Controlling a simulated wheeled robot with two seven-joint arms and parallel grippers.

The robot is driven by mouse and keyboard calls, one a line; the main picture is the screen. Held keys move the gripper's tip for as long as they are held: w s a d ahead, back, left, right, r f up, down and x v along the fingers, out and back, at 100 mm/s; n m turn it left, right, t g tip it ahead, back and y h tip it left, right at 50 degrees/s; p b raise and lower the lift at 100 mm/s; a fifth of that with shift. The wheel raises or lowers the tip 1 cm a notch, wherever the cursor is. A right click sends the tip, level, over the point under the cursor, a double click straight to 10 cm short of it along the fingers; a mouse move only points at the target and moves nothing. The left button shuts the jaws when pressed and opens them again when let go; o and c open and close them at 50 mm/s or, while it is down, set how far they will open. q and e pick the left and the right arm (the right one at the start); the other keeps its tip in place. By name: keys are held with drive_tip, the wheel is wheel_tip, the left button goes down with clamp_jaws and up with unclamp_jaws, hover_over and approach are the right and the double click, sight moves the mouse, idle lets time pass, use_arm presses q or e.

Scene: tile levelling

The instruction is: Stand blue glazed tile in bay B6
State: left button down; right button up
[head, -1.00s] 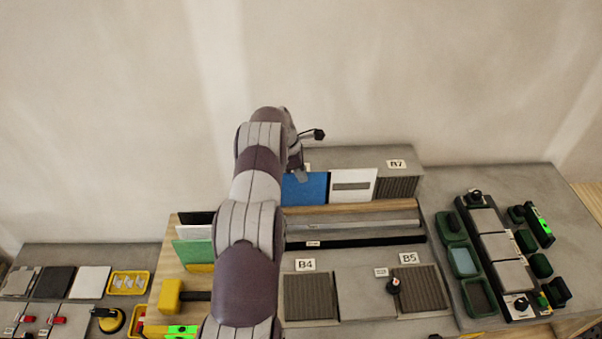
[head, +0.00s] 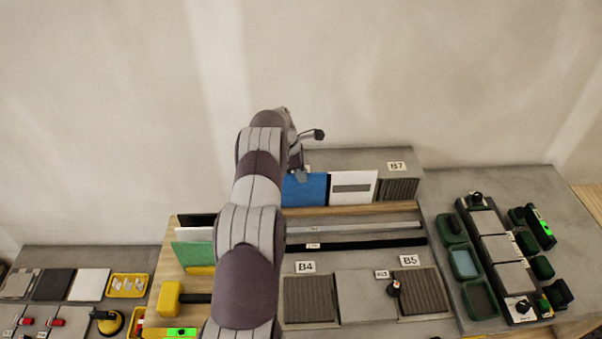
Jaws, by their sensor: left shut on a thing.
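The blue glazed tile (head: 306,189) stands upright in the back row, left of a white tile with a grey band (head: 352,188). Its left part is hidden behind my left arm. My left gripper (head: 300,175) is at the tile's top edge and shut on it. My wrist hides most of the fingers. A label behind the gripper is mostly covered, so I cannot read B6 or see whether the tile's foot is seated. My right gripper is not in view.
The ribbed bay marked B7 (head: 398,189) is right of the white tile. Bars (head: 350,243) lie in front of the row, then ribbed pads at B4 (head: 308,298) and B5 (head: 422,292). A green tile (head: 193,255) stands left of my arm.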

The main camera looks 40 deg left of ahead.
use_arm(q)
drive_tip(key=shift+f, duration=0.2)
idle(0.6)
idle(1.1)
drive_tip(key=c, duration=1.1)
unclamp_jaws()
wheel_tip(320, 180, up, 6)
drive_tip(key=p, duration=0.6)
drive_tip(key=shift+r, duration=0.1)
